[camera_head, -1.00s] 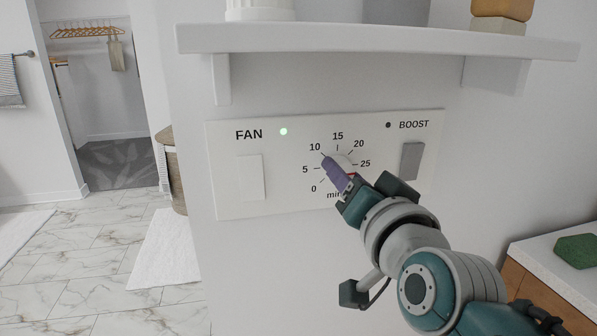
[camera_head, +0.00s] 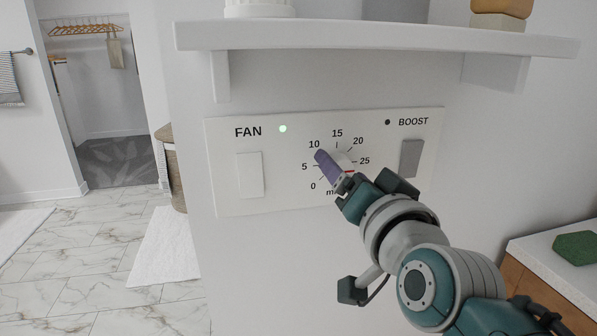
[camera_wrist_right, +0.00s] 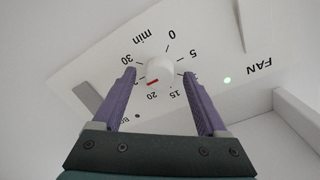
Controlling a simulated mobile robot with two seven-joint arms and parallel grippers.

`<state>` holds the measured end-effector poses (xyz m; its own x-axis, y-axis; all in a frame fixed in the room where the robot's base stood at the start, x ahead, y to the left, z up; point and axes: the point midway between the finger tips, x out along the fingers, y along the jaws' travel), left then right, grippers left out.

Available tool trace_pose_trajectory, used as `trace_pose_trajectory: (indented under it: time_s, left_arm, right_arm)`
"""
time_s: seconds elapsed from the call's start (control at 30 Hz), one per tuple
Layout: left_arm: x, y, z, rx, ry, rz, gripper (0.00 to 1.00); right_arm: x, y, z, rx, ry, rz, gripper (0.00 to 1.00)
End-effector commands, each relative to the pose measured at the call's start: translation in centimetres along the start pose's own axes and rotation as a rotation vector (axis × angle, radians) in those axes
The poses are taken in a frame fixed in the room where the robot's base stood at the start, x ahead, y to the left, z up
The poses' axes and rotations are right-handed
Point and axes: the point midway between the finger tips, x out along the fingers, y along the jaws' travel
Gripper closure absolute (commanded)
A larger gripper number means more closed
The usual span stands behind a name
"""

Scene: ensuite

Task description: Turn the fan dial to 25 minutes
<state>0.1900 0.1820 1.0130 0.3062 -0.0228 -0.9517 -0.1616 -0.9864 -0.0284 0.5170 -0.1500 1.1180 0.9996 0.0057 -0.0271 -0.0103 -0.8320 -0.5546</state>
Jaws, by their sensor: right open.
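The white round fan dial (camera_head: 343,160) sits on the white wall panel, ringed by minute marks from 0 to 30. In the right wrist view the dial (camera_wrist_right: 160,69) has a red mark on the side facing between 20 and 25; the 25 label is hidden by a finger there. My right gripper (camera_wrist_right: 160,73) is open, with one purple finger on each side of the dial and a gap visible on both sides. In the head view, the gripper (camera_head: 330,167) covers the dial's lower part and the 30 label. My left gripper is not in view.
A green light (camera_head: 283,129) is lit beside FAN, above a white switch (camera_head: 250,175). A grey BOOST switch (camera_head: 411,158) is close to my right gripper. A white shelf (camera_head: 375,38) juts out above the panel. A counter (camera_head: 560,270) stands at lower right.

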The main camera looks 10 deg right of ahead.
Motion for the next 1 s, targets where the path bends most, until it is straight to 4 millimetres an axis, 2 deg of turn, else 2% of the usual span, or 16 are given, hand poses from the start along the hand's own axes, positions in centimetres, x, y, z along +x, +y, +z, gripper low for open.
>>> trace_pose_trajectory:
  time_s: [0.17, 0.6, 0.77, 1.0]
  left_arm:
    - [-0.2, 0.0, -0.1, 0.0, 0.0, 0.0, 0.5]
    - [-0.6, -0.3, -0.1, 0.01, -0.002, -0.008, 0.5]
    - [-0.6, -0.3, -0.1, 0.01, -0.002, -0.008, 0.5]
    - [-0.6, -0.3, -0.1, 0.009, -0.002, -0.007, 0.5]
  right_arm:
    - [-1.2, 0.0, 0.0, 0.0, -0.001, 0.001, 0.24]
    - [-8.6, 0.0, 0.1, 0.0, -0.001, 0.001, 0.24]
    - [-9.8, 0.0, 0.0, 0.0, 0.0, 0.0, 0.24]
    - [-9.9, 0.0, 0.0, 0.0, 0.001, -0.001, 0.24]
